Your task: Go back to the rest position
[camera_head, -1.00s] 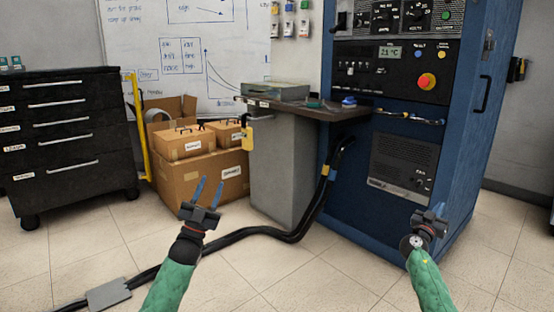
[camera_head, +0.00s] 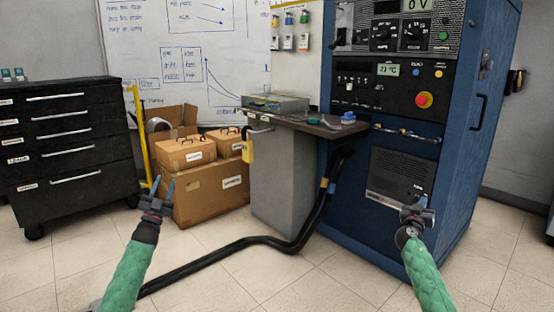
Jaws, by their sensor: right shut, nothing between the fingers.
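My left gripper (camera_head: 161,187) is at the lower left, in front of the cardboard boxes. Its two blue fingers point up and stand apart, with nothing between them. My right gripper (camera_head: 420,203) is at the lower right, in front of the lower front of the blue cabinet (camera_head: 352,225). It is shut and empty; its fingertips are small and partly lost against the dark cabinet panel. Both green-sleeved forearms come up from the bottom edge, well apart. Neither gripper visibly holds anything.
Cardboard boxes (camera_head: 212,194) stand behind my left gripper. A grey bench (camera_head: 281,180) with a tray and small tools adjoins the cabinet. A thick black cable (camera_head: 222,256) runs over the floor between my arms. A black drawer unit (camera_head: 68,150) stands left; tiled floor lies open.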

